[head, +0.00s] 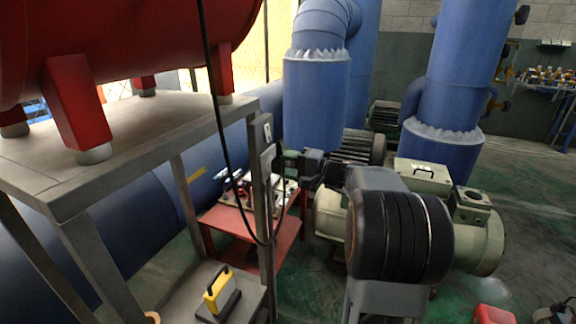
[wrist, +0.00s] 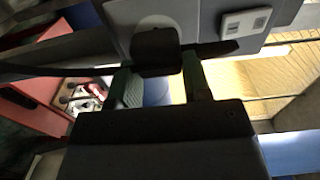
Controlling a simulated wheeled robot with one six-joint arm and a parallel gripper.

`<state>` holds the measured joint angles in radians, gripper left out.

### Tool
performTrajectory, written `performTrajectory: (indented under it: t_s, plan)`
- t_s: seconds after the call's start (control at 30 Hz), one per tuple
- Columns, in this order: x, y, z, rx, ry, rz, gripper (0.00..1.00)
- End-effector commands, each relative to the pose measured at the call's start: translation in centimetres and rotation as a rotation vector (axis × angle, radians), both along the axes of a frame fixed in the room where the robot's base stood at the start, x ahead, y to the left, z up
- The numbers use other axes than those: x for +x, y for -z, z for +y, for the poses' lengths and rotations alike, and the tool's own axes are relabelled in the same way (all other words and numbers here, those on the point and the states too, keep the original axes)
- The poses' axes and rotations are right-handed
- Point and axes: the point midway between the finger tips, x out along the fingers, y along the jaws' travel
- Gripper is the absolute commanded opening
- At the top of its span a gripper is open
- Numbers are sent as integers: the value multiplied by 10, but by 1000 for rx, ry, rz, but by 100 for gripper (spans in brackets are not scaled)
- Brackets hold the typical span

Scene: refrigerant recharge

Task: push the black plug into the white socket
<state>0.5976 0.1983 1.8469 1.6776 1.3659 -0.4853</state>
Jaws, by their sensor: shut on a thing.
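The white socket (head: 267,131) is a small plate on the grey post at the table's corner. In the wrist view the white socket (wrist: 245,23) shows two grey squares and lies right of the plug. My gripper (wrist: 159,72) is shut on the black plug (wrist: 157,50), which sits between its greenish fingertips. The plug is apart from the socket plate in the picture; its front end is hidden. In the head view my gripper (head: 289,159) is close to the right side of the post, below the socket, and the plug is hard to make out.
A black cable (head: 213,90) hangs from above and loops up towards my gripper. A grey metal table (head: 150,125) carries a red tank (head: 110,45). A red cart (head: 230,222) stands behind the post. A yellow-and-black case (head: 220,292) sits low in front. Pumps (head: 470,235) stand at right.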

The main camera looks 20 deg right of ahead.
Motion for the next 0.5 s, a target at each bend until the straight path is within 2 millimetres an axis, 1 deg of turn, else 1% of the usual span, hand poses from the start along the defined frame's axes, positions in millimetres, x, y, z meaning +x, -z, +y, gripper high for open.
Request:
performTrajectory:
  t_s: [0.5]
  plan:
    - [3,0,3,1,-1,-1,23]
